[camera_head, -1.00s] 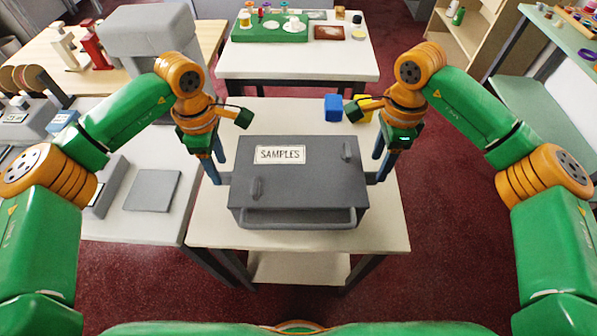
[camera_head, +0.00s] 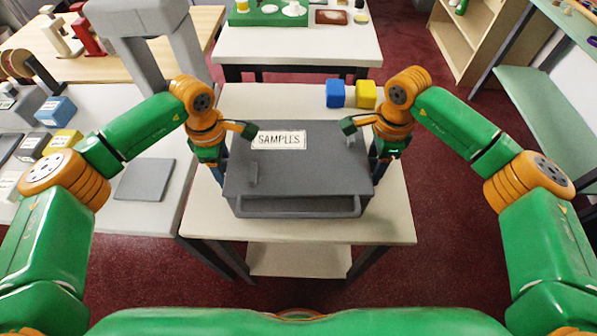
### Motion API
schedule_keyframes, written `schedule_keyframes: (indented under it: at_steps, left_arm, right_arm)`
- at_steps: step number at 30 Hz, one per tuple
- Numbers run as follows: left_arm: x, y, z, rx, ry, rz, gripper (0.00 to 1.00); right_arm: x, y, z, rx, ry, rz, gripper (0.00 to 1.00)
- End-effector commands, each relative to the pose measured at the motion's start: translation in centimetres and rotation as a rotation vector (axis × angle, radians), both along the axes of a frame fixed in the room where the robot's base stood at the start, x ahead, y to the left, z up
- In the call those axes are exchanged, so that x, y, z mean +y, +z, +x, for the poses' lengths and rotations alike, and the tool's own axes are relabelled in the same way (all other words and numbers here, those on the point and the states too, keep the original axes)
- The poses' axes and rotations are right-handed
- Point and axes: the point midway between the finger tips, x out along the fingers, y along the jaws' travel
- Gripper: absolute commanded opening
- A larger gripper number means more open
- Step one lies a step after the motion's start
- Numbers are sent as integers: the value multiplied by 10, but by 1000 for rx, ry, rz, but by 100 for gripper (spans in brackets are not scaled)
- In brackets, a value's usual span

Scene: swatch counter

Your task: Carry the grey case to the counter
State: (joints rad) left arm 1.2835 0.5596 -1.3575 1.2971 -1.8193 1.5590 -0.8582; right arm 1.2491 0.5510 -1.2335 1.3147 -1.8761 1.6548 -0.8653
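The grey case (camera_head: 300,181), with a white SAMPLES label on its lid, sits flat over a small pale table (camera_head: 390,222). I cannot tell whether its underside touches the tabletop. My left gripper (camera_head: 217,174) is close against the case's left side. My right gripper (camera_head: 379,172) is close against its right side. The wrists and the case edge hide most of the fingers, so their grip on the sides is unclear. Pale worktops stand to the left (camera_head: 150,215) and at the back (camera_head: 300,45); neither is marked as the counter.
A blue block (camera_head: 335,93) and a yellow block (camera_head: 366,94) stand behind the case. The left worktop holds a flat grey plate (camera_head: 144,180) and several coloured boxes. A grey arch-shaped machine (camera_head: 140,20) stands behind it. Shelves (camera_head: 470,40) are at the right; red floor lies between.

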Motion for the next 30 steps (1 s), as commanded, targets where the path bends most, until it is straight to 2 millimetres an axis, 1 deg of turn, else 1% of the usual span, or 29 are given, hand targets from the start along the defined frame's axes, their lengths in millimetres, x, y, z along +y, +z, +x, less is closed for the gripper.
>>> schedule_keyframes:
  at_steps: [1, 5, 13, 19, 30]
  left_arm:
    - [0, -5, -1, 3, 0, 1, 55]
    - [0, -13, -1, 2, 0, 0, 55]
    - [0, -14, 0, 1, 0, 0, 55]
    - [0, -13, 0, 1, 0, 0, 1]
    - [0, -13, 0, 0, 0, 0, 0]
  right_arm:
    - [0, -5, -1, 2, 0, -1, 55]
    - [0, -13, 0, 1, 0, -1, 55]
    - [0, -14, 0, 0, 0, -1, 55]
    - [0, -14, 0, 0, 0, -1, 1]
    - [0, -13, 0, 0, 0, -1, 0]
